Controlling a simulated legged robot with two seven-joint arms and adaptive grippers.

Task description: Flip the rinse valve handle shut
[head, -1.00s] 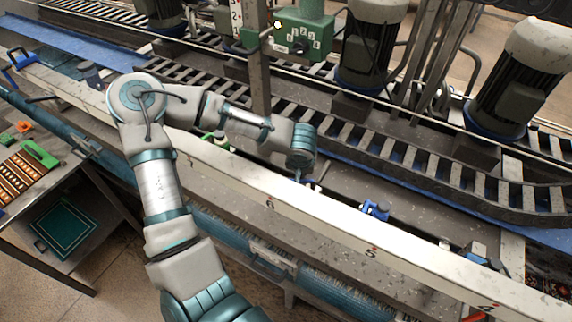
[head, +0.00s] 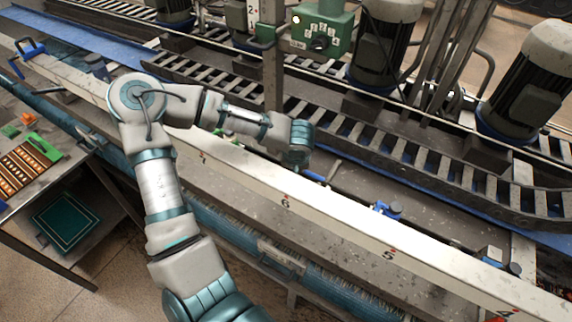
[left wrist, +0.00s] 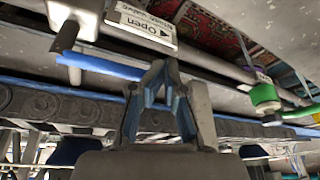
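In the left wrist view, a blue valve lever (left wrist: 105,67) on a grey pipe fitting runs toward my fingertips, beside a white label (left wrist: 142,24) reading "Open" with an arrow. My left gripper (left wrist: 161,70) has its fingertips together, close to the lever's right end. Whether they touch it I cannot tell. In the head view, a blue handle (head: 314,176) shows just below my left wrist, behind the white rail, near number 6. My left fingers are hidden there by the wrist. My right gripper is not in view.
A long white numbered rail (head: 340,228) crosses in front of the valves. Another blue valve (head: 388,210) is farther right. A chain conveyor (head: 390,155), motors and a green control box (head: 322,30) stand behind. A green fitting (left wrist: 264,97) is right in the wrist view.

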